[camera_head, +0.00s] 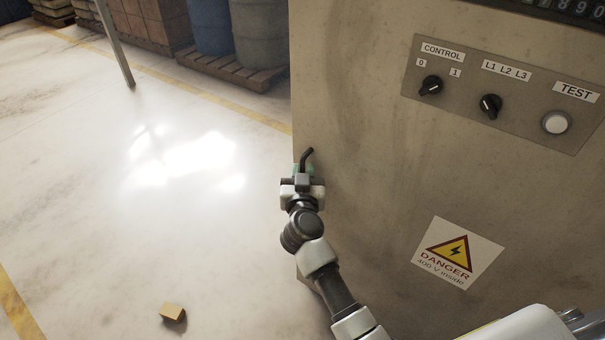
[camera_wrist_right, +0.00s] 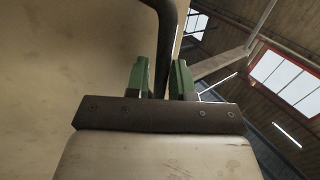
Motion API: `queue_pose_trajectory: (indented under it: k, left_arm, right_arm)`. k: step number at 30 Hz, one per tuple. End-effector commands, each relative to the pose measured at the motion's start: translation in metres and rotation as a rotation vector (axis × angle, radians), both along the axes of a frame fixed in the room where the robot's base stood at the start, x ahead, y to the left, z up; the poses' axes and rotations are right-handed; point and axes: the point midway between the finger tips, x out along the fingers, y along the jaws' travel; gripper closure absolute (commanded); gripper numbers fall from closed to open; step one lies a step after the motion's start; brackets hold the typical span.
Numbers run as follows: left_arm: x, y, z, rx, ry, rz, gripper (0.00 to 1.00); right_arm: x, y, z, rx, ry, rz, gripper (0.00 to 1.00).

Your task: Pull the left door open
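The grey-beige cabinet front (camera_head: 380,190) fills the right half of the head view; its left edge runs down near the picture's middle. A bent black handle (camera_head: 307,156) sits at that left edge. I see no open gap at the door. My right gripper (camera_head: 303,170) is at the handle. In the right wrist view, its green fingers (camera_wrist_right: 161,80) stand close on both sides of the black handle (camera_wrist_right: 168,22), which passes between them. The fingers appear closed on it, though the contact is partly hidden. My left gripper is out of view.
A control panel (camera_head: 496,93) with two knobs and a white button is on the cabinet, above a danger sign (camera_head: 457,252). A small tan block (camera_head: 172,312) lies on the floor. The floor left of the cabinet is mostly clear.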

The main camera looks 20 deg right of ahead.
Motion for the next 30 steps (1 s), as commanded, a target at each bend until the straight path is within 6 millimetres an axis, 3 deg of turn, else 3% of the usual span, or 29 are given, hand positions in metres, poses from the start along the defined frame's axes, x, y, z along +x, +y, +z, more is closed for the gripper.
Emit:
queue_pose_trajectory:
  k: [8, 13, 23, 30]
  left_arm:
    - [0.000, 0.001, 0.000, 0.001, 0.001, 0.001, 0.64]
    - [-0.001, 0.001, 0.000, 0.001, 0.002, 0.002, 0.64]
    - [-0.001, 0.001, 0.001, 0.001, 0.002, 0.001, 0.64]
    - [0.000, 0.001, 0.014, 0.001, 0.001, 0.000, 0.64]
  right_arm:
    - [0.002, -0.001, 0.000, 0.000, 0.000, 0.000, 0.77]
    - [0.002, -0.001, 0.000, 0.000, -0.001, 0.001, 1.00]
    - [0.000, 0.001, 0.001, -0.001, 0.000, 0.004, 1.00]
    - [-0.019, 0.013, 0.002, 0.000, 0.003, 0.037, 1.00]
